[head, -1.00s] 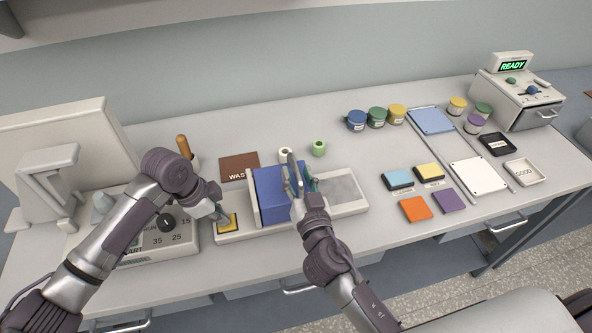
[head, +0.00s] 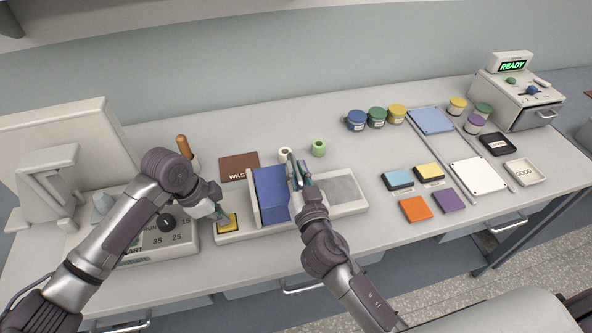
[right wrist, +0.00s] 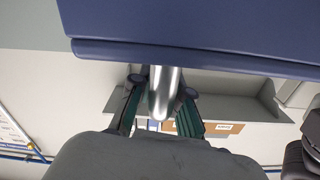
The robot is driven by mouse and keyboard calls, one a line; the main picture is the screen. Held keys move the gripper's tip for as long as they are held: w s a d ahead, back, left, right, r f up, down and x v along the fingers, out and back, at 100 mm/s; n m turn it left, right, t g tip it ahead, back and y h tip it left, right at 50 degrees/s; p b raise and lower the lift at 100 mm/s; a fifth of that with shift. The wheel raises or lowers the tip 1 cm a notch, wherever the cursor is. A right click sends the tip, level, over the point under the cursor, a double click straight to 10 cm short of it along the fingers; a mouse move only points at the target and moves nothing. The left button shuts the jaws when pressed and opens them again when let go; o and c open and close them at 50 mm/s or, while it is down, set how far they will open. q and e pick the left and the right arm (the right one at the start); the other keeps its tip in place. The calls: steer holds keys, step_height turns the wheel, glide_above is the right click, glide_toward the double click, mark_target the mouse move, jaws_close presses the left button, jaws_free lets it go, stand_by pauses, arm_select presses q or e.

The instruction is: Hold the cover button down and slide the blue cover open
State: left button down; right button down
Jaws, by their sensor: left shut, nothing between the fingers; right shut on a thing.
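The blue cover (head: 270,195) sits over the left-middle part of a pale tray (head: 358,206). In the right wrist view, the cover (right wrist: 200,22) spans the top, and a silver handle (right wrist: 160,95) sticks out from it between my green fingers. My right gripper (head: 293,166) is at the cover's right side, shut on this handle. The yellow cover button (head: 232,219) is on the tray's left end. My left gripper (head: 222,219) is shut and empty, with its tips at the button, partly hiding it. I cannot tell how far the button is pressed.
The tray's grey recess (head: 342,188) lies open to the right of the cover. A brown waste mat (head: 238,165) and a green bobbin (head: 319,148) are behind it. A control box (head: 165,247) stands at left. Coloured blocks (head: 397,180) are farther right.

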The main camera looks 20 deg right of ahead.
steer(key=shift+d, duration=0.1)
steer(key=d, duration=0.4)
steer(key=shift+d, duration=0.15)
steer(key=c, duration=1.1)
jaws_free()
steer(key=shift+c, duration=0.2)
steer(key=shift+s, duration=0.1)
steer(key=s, duration=1.2)
